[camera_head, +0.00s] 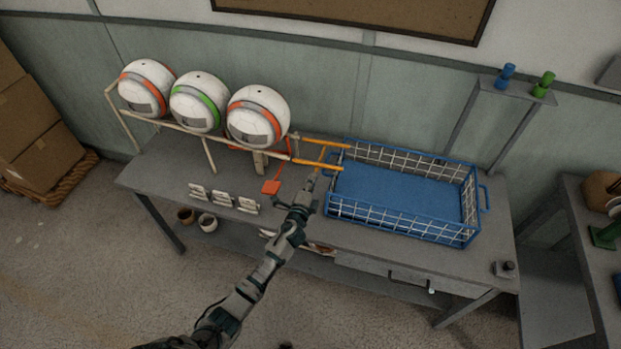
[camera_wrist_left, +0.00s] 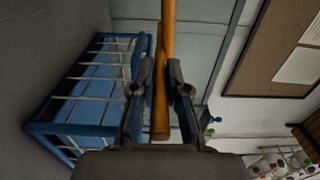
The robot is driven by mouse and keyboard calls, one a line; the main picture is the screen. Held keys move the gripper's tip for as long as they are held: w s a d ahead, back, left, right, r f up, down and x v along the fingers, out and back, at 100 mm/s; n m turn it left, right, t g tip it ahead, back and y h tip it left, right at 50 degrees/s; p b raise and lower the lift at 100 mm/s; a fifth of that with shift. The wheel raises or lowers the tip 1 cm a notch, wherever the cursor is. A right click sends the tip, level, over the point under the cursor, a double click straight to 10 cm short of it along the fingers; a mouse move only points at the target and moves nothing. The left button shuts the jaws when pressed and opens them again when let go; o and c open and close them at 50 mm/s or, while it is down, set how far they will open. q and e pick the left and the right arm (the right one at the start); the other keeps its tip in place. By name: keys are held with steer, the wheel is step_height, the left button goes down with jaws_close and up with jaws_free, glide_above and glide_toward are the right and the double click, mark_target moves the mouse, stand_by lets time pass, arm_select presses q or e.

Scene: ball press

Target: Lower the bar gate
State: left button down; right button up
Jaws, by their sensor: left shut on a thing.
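A ball rack (camera_head: 180,128) stands on the grey table, with several white balls in a row on it. Orange bars (camera_head: 318,142) run from its right end to the blue basket (camera_head: 335,198); I take these as the bar gate. My left gripper (camera_head: 312,183) is in front of these bars, at the basket's left end. In the left wrist view, its two fingers (camera_wrist_left: 160,92) are shut around an orange bar (camera_wrist_left: 161,118). How this bar joins the rack is not clear. My right gripper is not in view.
The blue wire basket is empty inside, with its rim close to my left gripper. A red tab (camera_head: 271,187) and several small white holders (camera_head: 222,197) sit at the table's front left. A shelf with a blue and a green object (camera_head: 543,84) stands behind right.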

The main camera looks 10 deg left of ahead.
arm_select(q)
steer(key=shift+f+m+b, duration=0.3)
steer(key=shift+f+m, duration=0.25)
steer(key=shift+m, duration=0.15)
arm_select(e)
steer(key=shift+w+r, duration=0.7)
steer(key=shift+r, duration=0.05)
arm_select(q)
steer(key=c, duration=1.2)
jaws_free()
steer(key=s, duration=1.2)
steer(key=shift+a+f, duration=0.1)
steer(key=shift+a, duration=0.15)
